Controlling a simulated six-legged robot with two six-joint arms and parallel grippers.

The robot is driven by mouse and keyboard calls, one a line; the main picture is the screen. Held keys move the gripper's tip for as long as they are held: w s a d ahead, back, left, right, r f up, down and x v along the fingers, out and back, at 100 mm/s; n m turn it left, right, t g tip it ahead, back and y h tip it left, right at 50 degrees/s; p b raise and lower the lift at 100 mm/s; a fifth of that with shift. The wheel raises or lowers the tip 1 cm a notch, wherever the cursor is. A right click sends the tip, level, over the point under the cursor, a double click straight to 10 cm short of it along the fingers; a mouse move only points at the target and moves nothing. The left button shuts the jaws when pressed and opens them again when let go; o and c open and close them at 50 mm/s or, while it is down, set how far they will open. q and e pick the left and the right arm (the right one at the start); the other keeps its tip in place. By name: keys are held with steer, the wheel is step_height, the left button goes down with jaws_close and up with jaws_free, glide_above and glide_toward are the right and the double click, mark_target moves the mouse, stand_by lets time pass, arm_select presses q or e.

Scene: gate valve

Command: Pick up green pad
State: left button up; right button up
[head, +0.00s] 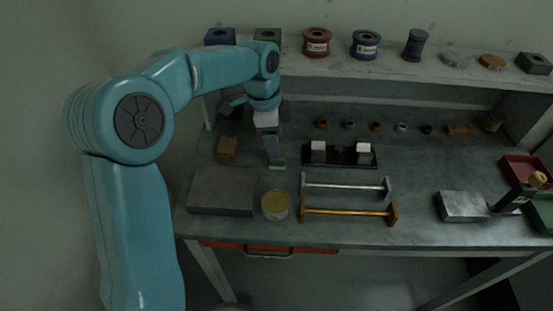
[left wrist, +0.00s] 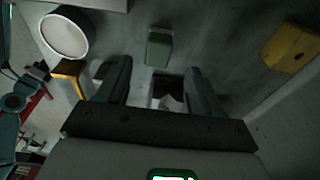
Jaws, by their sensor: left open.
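The green pad (left wrist: 159,47) is a small block lying on the grey bench top. In the left wrist view it sits just beyond my fingertips, roughly in line with the gap between them. In the head view the green pad (head: 278,164) shows only partly, at the lower end of my gripper. My left gripper (head: 273,148) points down over the bench, with its fingers apart in the wrist view (left wrist: 157,68). The pad is not between the fingers. My right gripper is not in view.
A brown block (head: 227,149) and a grey plate (head: 222,191) lie left of the pad. A round tin (head: 275,206), silver bar handle (head: 345,187) and gold bar handle (head: 348,211) are in front. A black holder with white blocks (head: 341,157) stands right. A shelf (head: 400,70) is behind.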

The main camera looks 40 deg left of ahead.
arm_select(q)
steer(key=shift+s+d+f, duration=0.1)
steer(key=shift+d+f, duration=0.2)
steer(key=shift+f, duration=0.25)
steer(key=f, duration=0.5)
steer(key=shift+w+d, duration=0.2)
steer(key=shift+s, duration=0.1)
steer(key=shift+a, duration=0.1)
steer(key=c, duration=1.1)
steer(key=shift+r, duration=0.1)
step_height(320, 180, up, 20)
steer(key=shift+p, duration=1.2)
